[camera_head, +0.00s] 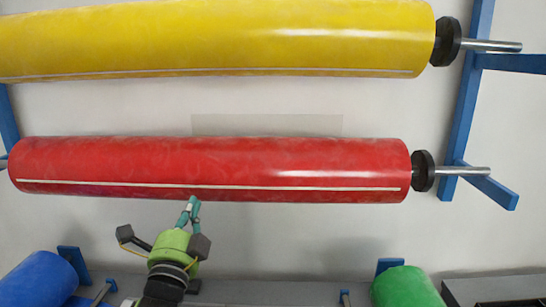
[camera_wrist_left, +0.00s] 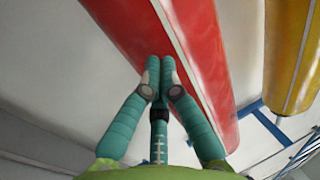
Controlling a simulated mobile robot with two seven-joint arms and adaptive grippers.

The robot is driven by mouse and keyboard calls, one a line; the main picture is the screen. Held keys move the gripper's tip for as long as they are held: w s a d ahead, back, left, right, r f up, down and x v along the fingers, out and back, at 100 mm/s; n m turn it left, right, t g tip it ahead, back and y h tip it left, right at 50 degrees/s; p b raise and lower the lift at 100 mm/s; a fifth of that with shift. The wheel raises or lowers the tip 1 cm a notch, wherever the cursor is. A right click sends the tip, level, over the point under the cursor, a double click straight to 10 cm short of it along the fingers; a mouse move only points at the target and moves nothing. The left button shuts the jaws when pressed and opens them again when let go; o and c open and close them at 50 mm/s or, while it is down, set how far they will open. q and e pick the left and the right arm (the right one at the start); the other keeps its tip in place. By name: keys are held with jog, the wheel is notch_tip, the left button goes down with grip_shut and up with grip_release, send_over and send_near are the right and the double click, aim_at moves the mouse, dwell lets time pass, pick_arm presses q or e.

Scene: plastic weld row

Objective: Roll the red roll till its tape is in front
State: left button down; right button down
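The red roll (camera_head: 230,162) lies level across the middle of the head view on a wall rack. Its tape (camera_head: 260,187), a thin white line along its length, shows on the lower front of the roll. My left gripper (camera_head: 193,203) is just below the roll's lower edge, left of its middle. In the left wrist view the red roll (camera_wrist_left: 140,35) fills the upper middle, and the teal fingertips (camera_wrist_left: 153,72) are together with nothing between them, at or very near its surface. I cannot tell whether they touch. My right gripper is not in view.
A yellow roll (camera_head: 230,38) hangs above. Blue brackets (camera_head: 465,110) and a metal shaft (camera_head: 465,171) stand at the right end. A blue roll (camera_head: 38,280) and a green roll (camera_head: 405,288) sit low at either side.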

aim_at(214, 169)
pick_arm(q)
jog(key=shift+w, duration=0.1)
jog(key=shift+w, duration=0.85)
jog(key=shift+w, duration=0.1)
jog(key=shift+r, duration=0.15)
jog(key=shift+s+r+p, duration=0.25)
jog(key=shift+r+p, duration=0.45)
jog(key=shift+p, duration=0.1)
jog(key=shift+r, duration=0.2)
